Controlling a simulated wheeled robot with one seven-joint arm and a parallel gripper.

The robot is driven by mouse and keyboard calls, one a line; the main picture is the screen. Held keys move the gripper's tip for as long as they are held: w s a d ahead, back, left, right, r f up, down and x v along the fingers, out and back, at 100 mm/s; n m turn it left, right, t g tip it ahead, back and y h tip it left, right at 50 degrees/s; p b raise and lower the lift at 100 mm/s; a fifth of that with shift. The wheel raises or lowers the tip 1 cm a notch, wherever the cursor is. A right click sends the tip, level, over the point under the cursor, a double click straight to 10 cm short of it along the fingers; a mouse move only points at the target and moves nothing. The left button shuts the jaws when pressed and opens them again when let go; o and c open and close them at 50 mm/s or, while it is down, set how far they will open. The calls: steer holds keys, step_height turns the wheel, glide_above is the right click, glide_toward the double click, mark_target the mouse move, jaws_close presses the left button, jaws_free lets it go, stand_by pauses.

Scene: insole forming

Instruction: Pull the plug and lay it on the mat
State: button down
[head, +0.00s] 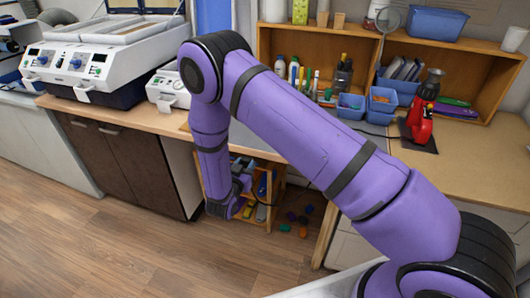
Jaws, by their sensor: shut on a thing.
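My arm reaches over from the lower right and bends down at its elbow. My gripper (243,180) is at its low end, in front of the bench edge and the open shelf below. It is small and partly hidden by my wrist. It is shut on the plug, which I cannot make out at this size. A thin dark cable (304,186) shows to the right of the gripper. A grey mat (252,152) seems to lie on the bench behind my arm, mostly hidden by it.
A red tool (419,121) stands on a dark pad at the right of the bench (480,155). Blue bins (351,105) and bottles fill the wooden shelf behind. A white machine (105,62) stands at left. Small coloured pieces (303,230) lie low by the under-bench shelf. The left floor is clear.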

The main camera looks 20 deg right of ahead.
mark_target(245, 161)
step_height(245, 161, up, 9)
stand_by(1.1)
steer(key=shift+w, duration=0.1)
